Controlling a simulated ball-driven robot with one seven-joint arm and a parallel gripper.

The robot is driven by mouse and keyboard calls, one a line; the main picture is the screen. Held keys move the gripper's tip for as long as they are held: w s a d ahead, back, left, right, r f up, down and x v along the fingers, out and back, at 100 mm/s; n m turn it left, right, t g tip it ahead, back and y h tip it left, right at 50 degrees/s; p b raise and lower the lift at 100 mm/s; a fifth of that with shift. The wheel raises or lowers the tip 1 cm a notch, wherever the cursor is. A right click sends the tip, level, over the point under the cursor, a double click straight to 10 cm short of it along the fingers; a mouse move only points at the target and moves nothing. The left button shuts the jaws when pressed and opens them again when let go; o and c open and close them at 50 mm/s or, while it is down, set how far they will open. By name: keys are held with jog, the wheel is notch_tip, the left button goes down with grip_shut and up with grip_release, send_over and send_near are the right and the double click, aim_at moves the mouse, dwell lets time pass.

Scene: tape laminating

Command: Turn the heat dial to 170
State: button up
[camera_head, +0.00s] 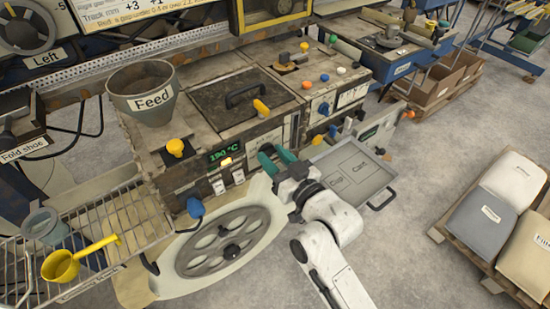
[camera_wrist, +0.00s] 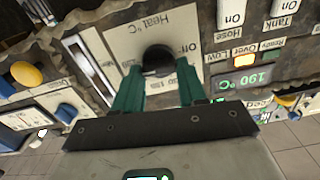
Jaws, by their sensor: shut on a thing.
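The black heat dial (camera_wrist: 158,60) sits on a pale plate marked "Heat °C" in the wrist view, which sees the panel upside down. My gripper (camera_wrist: 158,85) has its two green fingers on either side of the dial and is shut on it. In the head view my gripper (camera_head: 274,157) is against the front panel, and the dial is hidden. The fingers cover part of the scale, so the dial's setting cannot be read. The green display (camera_wrist: 243,80) reads 190 °C, with an orange lamp (camera_wrist: 245,60) lit by "Over"; the display also shows in the head view (camera_head: 225,152).
White switches (camera_head: 228,182) and a blue knob (camera_head: 195,207) are left of my gripper. A grey tray (camera_head: 385,183) marked "Cup" and "Cast" is close on the right. A large spoked wheel (camera_head: 215,250) lies below.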

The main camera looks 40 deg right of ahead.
jog(key=n+b, duration=0.1)
jog(key=n, duration=0.2)
jog(key=shift+a+f, duration=0.1)
jog(key=shift+n+b, duration=0.45)
jog(key=shift+n, duration=1.35)
jog(key=o, duration=1.1)
jog(key=shift+c, duration=0.2)
jog(key=s+b, duration=0.1)
jog(key=s, duration=1)
jog(key=shift+b, duration=0.35)
